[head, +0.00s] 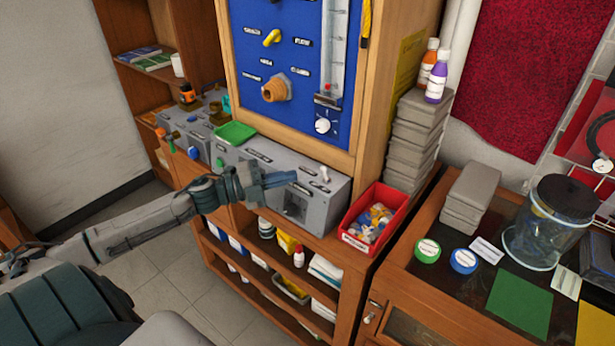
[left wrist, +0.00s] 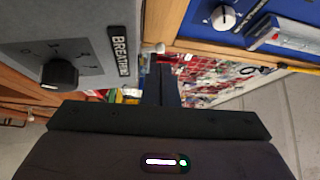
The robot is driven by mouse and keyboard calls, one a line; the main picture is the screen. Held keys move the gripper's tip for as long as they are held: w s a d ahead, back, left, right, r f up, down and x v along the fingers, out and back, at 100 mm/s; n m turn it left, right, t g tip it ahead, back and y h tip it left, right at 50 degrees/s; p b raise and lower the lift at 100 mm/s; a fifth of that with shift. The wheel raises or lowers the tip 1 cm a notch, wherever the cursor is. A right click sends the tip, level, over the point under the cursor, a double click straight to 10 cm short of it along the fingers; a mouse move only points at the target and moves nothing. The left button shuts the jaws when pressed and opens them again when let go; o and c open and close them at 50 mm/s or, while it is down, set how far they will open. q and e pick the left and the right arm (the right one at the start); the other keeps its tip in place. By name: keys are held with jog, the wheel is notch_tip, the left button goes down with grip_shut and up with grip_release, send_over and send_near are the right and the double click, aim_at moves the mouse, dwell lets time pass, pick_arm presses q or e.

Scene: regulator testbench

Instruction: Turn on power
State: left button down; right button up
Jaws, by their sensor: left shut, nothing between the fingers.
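A grey control box (head: 262,196) stands on the bench below the blue panel. A small pale toggle switch (head: 323,174) stands up near the right end of its top; I cannot read its label or tell its position. My left gripper (head: 292,176) is shut and empty over the box, just left of the toggle and apart from it. In the left wrist view the shut fingers (left wrist: 160,85) point past a grey face with a black knob (left wrist: 60,73) and a label beginning "BREATH". My right gripper is not in view.
A red bin (head: 350,240) of small parts sits right of the box. A green tray (head: 235,132) lies to its left. The blue panel (head: 300,60) with a yellow lever and brass fitting rises behind. Stacked grey cases (head: 417,130) stand at the right.

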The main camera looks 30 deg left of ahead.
aim_at(308, 181)
pick_arm(q)
jog(key=shift+x, duration=0.75)
jog(key=shift+p+x, duration=0.7)
jog(key=shift+x, duration=0.65)
jog(key=shift+w+d+p, duration=0.3)
jog(key=shift+w+d, duration=0.1)
jog(key=shift+w, duration=0.2)
jog(key=shift+r, duration=0.1)
jog(key=shift+d+r+m+p, duration=0.1)
jog(key=shift+m+p, duration=0.2)
jog(key=shift+p, duration=0.2)
